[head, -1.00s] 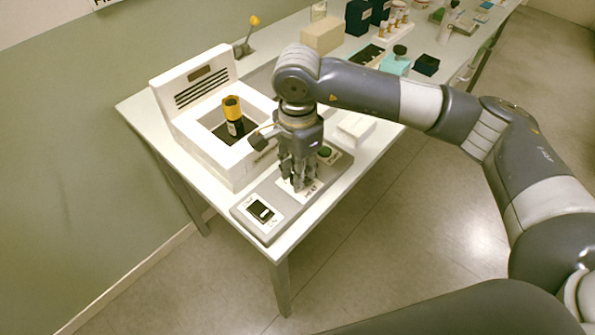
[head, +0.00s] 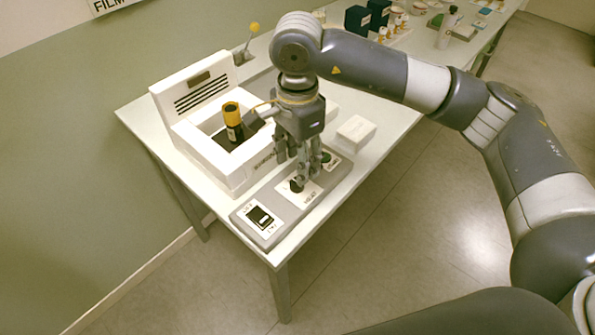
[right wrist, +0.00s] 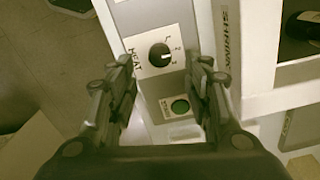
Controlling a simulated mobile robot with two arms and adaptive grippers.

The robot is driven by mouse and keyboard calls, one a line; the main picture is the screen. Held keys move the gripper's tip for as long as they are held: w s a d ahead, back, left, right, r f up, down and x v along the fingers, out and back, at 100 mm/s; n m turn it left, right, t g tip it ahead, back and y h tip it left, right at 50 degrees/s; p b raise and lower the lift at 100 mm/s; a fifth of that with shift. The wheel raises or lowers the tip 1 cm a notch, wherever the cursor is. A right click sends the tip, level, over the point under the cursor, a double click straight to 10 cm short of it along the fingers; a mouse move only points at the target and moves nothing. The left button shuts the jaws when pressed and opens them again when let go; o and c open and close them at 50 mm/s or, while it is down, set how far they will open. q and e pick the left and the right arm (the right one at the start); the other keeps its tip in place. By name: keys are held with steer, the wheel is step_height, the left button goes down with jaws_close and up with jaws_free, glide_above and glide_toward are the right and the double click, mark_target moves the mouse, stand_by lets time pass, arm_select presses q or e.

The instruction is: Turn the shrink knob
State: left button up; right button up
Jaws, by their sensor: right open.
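The knob (head: 297,185) is a small black dial on a white plate marked HEAT, on the grey control panel (head: 243,213). In the right wrist view the knob (right wrist: 159,52) shows clearly, with numbers around its right side. My right gripper (head: 302,178) is open and empty, and appears raised above the panel. In the right wrist view its fingers (right wrist: 164,82) are spread, with the knob ahead of them and in the gap's line. My left gripper is not in view.
A green button (right wrist: 180,106) sits beside the heat plate. A black rocker switch (head: 262,215) is at the panel's near end. A white box (head: 356,131) stands on the table to the right. Bottles and dark boxes (head: 358,20) stand farther back.

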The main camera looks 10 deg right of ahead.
step_height(320, 180, up, 6)
steer(key=shift+r, duration=0.15)
stand_by(0.6)
